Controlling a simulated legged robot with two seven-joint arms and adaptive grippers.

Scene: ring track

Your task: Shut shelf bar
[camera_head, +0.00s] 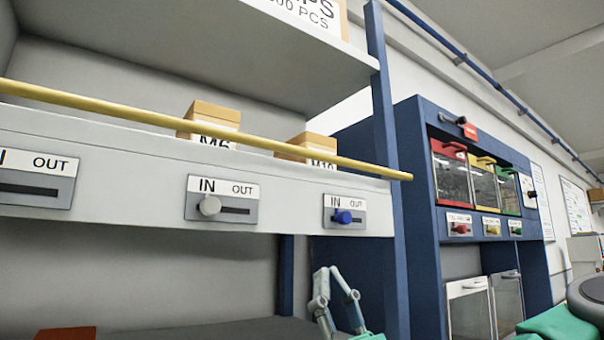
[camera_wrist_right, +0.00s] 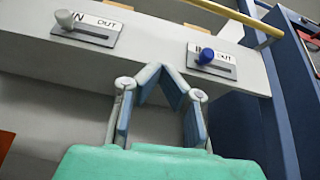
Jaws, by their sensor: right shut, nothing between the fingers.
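The yellow shelf bar (camera_head: 255,139) runs across the front of the grey shelf, in front of the boxes, and its right end sticks out past the blue post. Part of it shows at the top right of the wrist view (camera_wrist_right: 232,14). Below it on the shelf front are IN/OUT slot plates. The white knob (camera_head: 209,205) and the blue knob (camera_head: 343,217) both sit toward the IN side; they also show in the wrist view (camera_wrist_right: 64,18) (camera_wrist_right: 206,56). My right gripper (camera_head: 337,279) is shut and empty, below the blue knob and apart from it. My left gripper is out of view.
Boxes (camera_head: 212,114) stand on the shelf behind the bar. A blue post (camera_head: 382,110) bounds the shelf on the right. Beyond it stands a blue cabinet (camera_head: 415,180) with red, yellow and green framed doors. An orange-red object (camera_head: 66,334) lies low at left.

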